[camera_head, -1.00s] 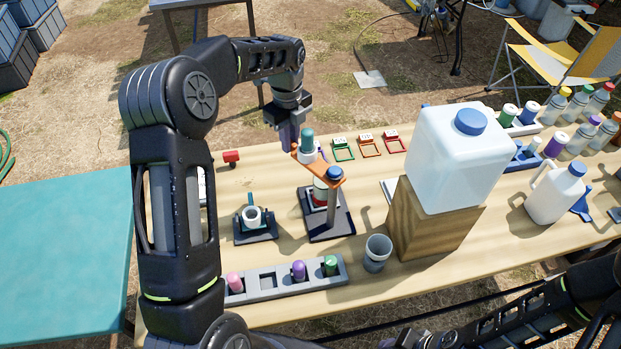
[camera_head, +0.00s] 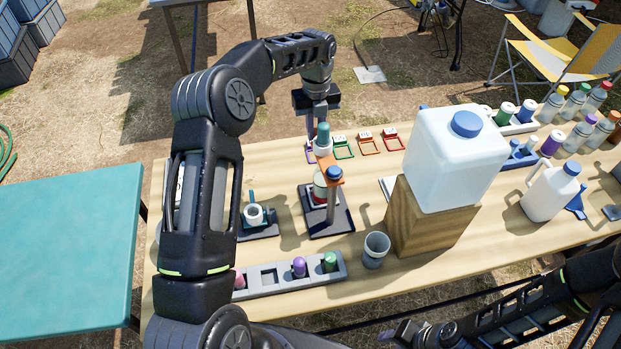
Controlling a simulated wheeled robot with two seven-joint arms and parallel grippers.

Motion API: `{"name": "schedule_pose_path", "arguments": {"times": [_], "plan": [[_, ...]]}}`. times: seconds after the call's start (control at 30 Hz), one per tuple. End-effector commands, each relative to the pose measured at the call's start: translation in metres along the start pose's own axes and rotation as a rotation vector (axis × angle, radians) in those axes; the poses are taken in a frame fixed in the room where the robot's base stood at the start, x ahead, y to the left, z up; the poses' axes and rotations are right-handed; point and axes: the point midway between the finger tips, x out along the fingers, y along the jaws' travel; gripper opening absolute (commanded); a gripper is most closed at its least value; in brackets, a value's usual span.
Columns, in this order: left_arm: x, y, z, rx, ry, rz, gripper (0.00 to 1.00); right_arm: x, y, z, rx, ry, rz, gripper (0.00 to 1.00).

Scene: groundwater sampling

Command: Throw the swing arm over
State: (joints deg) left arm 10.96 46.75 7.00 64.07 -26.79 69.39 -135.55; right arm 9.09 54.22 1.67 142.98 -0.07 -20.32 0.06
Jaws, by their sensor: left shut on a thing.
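The swing arm (camera_head: 329,166) is an orange plate on an upright post with a dark blue knob (camera_head: 334,173), above a dark base (camera_head: 340,222). It points to the back, slightly left. A white piece with a teal top (camera_head: 323,134) stands at its far end. My left gripper (camera_head: 314,128) reaches down from above at that end, shut on the swing arm's end part; the exact contact is partly hidden. A red and white piece (camera_head: 319,190) sits under the plate beside the post.
A large water container (camera_head: 455,160) stands on a wooden block (camera_head: 425,225) to the right. A grey cup (camera_head: 376,250) and a grey rack (camera_head: 250,287) with coloured caps are in front. A white cup on a stand (camera_head: 254,215) is left. Small coloured frames lie behind.

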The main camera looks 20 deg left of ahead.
Motion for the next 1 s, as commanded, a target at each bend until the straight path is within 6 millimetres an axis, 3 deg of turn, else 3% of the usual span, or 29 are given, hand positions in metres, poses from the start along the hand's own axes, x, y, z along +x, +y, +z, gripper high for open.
{"name": "schedule_pose_path", "arguments": {"times": [0.7,0.73,1.0], "plan": [[-0.0011,-0.0081,0.0022,0.058,-0.006,0.0,0.0,-0.0001,0.0,0.0,0.0,0.0,0.0,0.36],[-0.0011,-0.0081,0.0023,0.058,-0.007,0.0,0.16,-0.0001,0.0,0.0,0.0,0.0,0.0,0.36],[-0.0006,-0.0084,0.0012,0.058,-0.004,0.0,0.38,-0.0001,0.0,0.0,0.0,0.0,0.0,0.36]]}}
